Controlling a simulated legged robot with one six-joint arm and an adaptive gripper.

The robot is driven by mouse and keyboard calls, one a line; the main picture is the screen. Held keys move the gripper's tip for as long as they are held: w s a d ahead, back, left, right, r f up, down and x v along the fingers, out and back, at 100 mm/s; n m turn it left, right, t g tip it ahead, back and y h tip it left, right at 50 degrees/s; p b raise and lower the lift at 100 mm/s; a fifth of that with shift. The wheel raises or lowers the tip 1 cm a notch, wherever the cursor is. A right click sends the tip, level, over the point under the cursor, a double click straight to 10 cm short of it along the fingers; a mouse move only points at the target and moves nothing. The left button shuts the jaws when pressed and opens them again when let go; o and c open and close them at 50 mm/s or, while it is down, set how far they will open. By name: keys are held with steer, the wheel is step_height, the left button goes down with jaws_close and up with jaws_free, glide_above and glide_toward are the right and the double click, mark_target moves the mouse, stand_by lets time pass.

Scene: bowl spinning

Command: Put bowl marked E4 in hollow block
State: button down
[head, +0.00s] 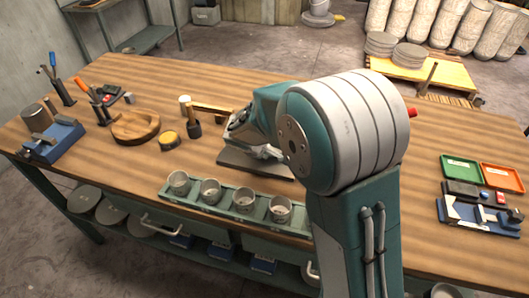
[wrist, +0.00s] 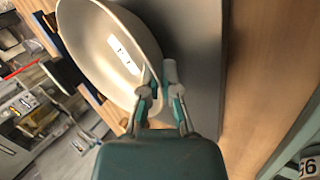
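A silvery bowl (wrist: 98,60) with a white label fills the upper left of the wrist view. The marking on the label is too blurred to read. My gripper (wrist: 160,76) has one finger inside the bowl and one outside, close together on its rim, so it looks shut on the wall. In the head view my arm hides most of the gripper and I cannot make out the bowl clearly. The hollow block (head: 136,126) is a round wooden piece with a scooped top, left of my arm on the workbench.
A dark grey plate (head: 238,161) lies beneath my gripper on the wooden workbench (head: 130,168). A green rack (head: 222,211) with several metal cups stands along the front edge.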

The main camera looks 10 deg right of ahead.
steer(key=c, duration=0.8)
jaws_free()
steer(key=shift+a, duration=0.1)
steer(key=v, duration=1.2)
